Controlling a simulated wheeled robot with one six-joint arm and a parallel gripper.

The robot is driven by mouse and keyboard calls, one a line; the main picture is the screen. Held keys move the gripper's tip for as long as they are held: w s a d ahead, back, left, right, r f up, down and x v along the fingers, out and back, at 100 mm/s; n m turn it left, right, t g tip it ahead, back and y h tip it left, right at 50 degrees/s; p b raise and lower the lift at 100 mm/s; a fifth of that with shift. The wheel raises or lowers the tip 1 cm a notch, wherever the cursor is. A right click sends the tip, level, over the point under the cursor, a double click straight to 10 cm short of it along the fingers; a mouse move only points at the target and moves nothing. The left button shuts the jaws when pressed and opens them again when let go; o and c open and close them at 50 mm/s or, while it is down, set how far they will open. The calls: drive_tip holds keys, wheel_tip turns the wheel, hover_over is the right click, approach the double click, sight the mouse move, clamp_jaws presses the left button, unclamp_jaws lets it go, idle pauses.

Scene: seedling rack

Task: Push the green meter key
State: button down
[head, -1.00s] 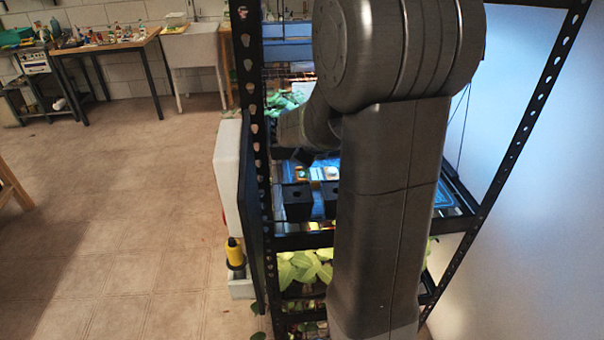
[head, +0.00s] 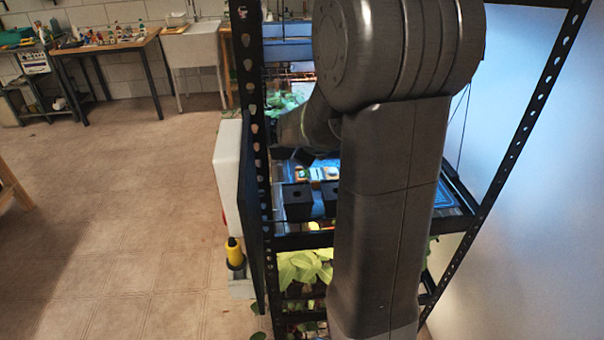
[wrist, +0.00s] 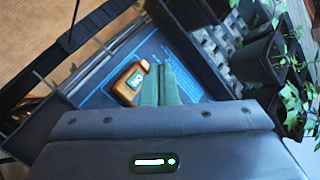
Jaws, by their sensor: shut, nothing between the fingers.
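The meter is a small orange-tan device (wrist: 131,84) lying on the blue shelf tray (wrist: 100,97) in the wrist view. A pale teal patch shows on its face; I cannot tell whether this is the green key or a display. My gripper (wrist: 158,70) is shut and empty, its greenish fingers just right of the meter in the picture. I cannot tell whether they touch it. In the head view a small pale item (head: 331,173) that may be the meter shows on the shelf, partly hidden by my arm.
Black pots (head: 297,202) stand at the shelf's near edge. In the wrist view a dark cell tray (wrist: 215,45) and leafy seedlings (wrist: 290,95) are on the right. A perforated black rack post (head: 252,110) stands left of my arm. The floor left of the rack is open.

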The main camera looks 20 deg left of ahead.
sight(305, 175)
drive_tip(key=shift+w+d+r+n+g+p, duration=0.15)
drive_tip(key=shift+w+d+n+g+p, duration=0.15)
drive_tip(key=shift+d+n+g+p, duration=0.3)
drive_tip(key=shift+d+r+n+g+p, duration=0.2)
drive_tip(key=shift+d+n+g+p, duration=0.1)
drive_tip(key=shift+n+g+p, duration=0.25)
drive_tip(key=shift+a+r+n+g+y+p, duration=0.25)
drive_tip(key=shift+r+n+g+y+p, duration=0.15)
drive_tip(key=shift+r+n, duration=0.2)
drive_tip(key=shift+a+r+n+g+y+p, duration=0.25)
drive_tip(key=shift+a+r+n+y+p, duration=0.15)
drive_tip(key=shift+r+n, duration=0.25)
drive_tip(key=shift+a+r+n+g+y+p, duration=0.15)
drive_tip(key=shift+r+n+g+y+p, duration=0.15)
drive_tip(key=shift+r+n+y, duration=0.25)
wheel_tip(305, 175, down, 9)
drive_tip(key=b, duration=0.7)
drive_tip(key=shift+r, duration=0.1)
